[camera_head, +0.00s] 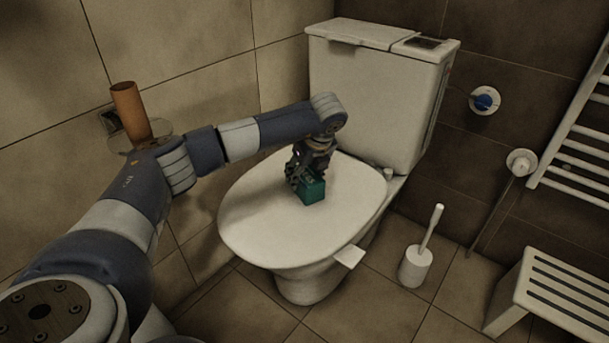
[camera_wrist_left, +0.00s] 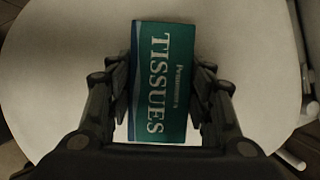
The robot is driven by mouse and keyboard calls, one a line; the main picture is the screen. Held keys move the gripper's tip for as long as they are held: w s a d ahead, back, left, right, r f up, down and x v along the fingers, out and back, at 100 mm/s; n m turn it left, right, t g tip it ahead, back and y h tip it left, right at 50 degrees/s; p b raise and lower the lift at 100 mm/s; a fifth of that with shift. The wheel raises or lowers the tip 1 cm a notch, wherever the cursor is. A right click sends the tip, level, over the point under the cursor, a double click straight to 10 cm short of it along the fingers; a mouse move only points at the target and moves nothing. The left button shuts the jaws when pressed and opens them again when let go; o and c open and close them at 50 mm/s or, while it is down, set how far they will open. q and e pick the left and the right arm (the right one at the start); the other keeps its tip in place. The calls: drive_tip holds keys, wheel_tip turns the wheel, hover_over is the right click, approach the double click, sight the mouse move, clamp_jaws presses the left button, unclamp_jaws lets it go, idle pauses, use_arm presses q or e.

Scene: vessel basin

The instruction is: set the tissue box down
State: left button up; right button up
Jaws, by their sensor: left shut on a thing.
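The tissue box (camera_head: 313,192) is small and teal, and it is at the closed toilet lid (camera_head: 258,222) in the head view. In the left wrist view the tissue box (camera_wrist_left: 163,82) shows its "TISSUES" label and lies between the two fingers. My left gripper (camera_head: 306,177) points down over the lid and is shut on the box; its fingers also show in the left wrist view (camera_wrist_left: 160,100). Whether the box's underside touches the lid cannot be told. My right gripper is not in view.
The toilet tank (camera_head: 375,90) stands behind the lid. A toilet brush in its holder (camera_head: 415,266) and a slatted stool (camera_head: 560,300) stand to the right. A brown cylinder (camera_head: 130,115) is by the left wall. The lid around the box is bare.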

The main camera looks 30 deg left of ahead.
use_arm(q)
drive_tip(key=o, duration=1.1)
